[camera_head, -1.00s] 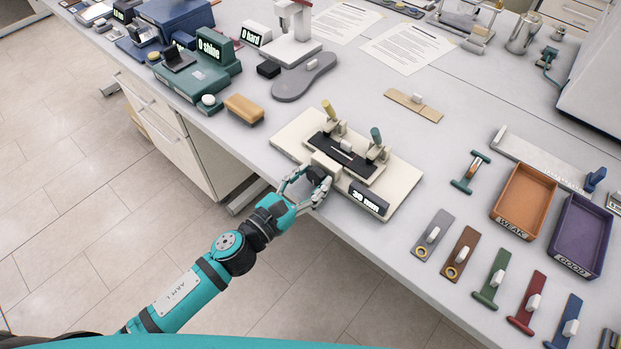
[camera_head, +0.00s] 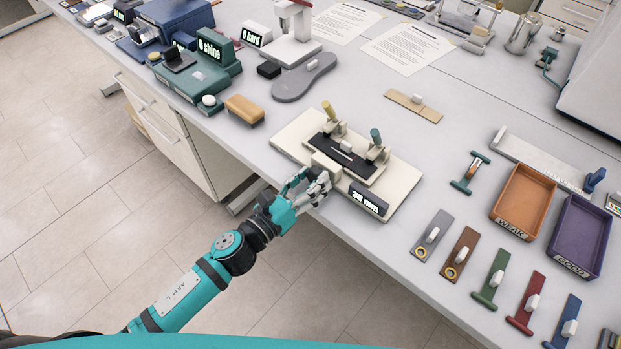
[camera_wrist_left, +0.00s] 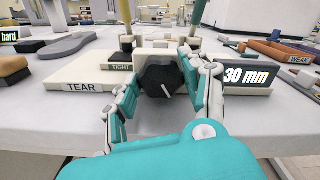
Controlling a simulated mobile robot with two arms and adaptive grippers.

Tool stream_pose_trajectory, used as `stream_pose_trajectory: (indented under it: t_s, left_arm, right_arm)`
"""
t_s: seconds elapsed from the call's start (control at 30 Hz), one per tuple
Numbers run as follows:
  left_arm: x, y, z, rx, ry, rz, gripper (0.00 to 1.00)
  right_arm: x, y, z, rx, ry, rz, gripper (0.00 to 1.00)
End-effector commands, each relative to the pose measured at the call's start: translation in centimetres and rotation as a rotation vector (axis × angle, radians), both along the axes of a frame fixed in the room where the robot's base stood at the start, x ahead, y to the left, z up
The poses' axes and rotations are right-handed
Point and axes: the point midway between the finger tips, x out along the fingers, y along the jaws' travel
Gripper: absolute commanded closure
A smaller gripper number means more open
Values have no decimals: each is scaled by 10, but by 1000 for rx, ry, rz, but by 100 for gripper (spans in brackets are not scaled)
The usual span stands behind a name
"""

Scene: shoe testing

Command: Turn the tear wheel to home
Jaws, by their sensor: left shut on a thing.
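The tear tester (camera_head: 290,140) is a cream base at the table's front edge, with TEAR and TIGHT labels in the left wrist view. Its black tear wheel (camera_wrist_left: 160,78) faces me and has a white pointer line, tilted to lower right from the centre. My left gripper (camera_head: 314,182) is at the front of the tester; in the left wrist view its fingers (camera_wrist_left: 160,88) are shut on the wheel from both sides. In the head view the gripper hides the wheel. The tester display (camera_head: 368,198) reads 30 mm. My right gripper is not in view.
Two clamps with a yellow handle (camera_head: 328,108) and a teal handle (camera_head: 376,136) stand on the tester. Several coloured strips, an orange WEAK tray (camera_head: 497,213) and a purple GOOD tray (camera_head: 556,255) lie to the right. A brown block (camera_head: 244,109) lies to the left.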

Motion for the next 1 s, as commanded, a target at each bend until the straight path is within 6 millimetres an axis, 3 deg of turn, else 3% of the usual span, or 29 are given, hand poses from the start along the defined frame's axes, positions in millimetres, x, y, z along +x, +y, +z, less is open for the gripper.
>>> stream_pose_trajectory:
  t_s: [0.4,0.9,0.93,1.0]
  left_arm:
    - [1,1,0,-146,105,0,86]
    - [1,1,0,-160,115,0,86]
    - [1,1,0,-160,115,0,50]
    - [1,1,0,-160,115,0,41]
  right_arm:
    - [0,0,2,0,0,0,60]
    - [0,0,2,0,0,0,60]
    - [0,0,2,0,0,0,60]
    - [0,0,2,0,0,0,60]
